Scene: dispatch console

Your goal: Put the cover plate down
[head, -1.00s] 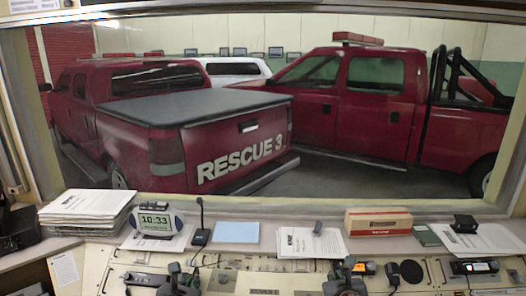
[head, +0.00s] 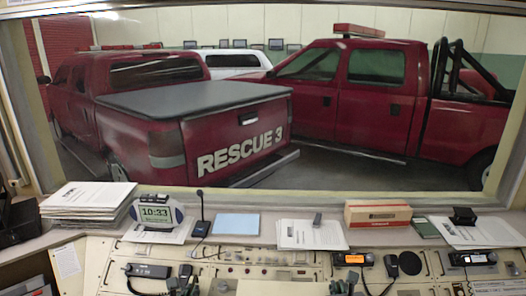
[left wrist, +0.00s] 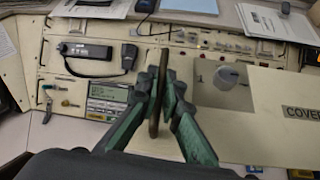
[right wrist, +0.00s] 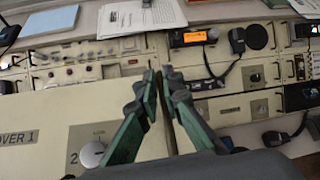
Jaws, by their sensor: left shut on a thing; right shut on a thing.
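The cover plate is a flat cream panel. In the left wrist view the plate (left wrist: 285,122) spreads to the right with part of a "COVER" label; in the right wrist view it (right wrist: 60,112) spreads to the left, with "OVER 1" showing. Grey squares with knobs show within its outline; I cannot tell whether they belong to it. My left gripper (head: 183,277) is shut at its left end, where a thin dark upright strip shows between the fingers. My right gripper (head: 342,285) is shut at its right end. The head view's bottom edge hides most of the plate.
The console carries a radio handset (head: 147,271), a lit orange radio (head: 352,259) and a microphone (head: 392,266). Papers (head: 312,235), a clock (head: 156,213) and a red-and-cream box (head: 378,212) stand on the ledge behind. A window rises beyond.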

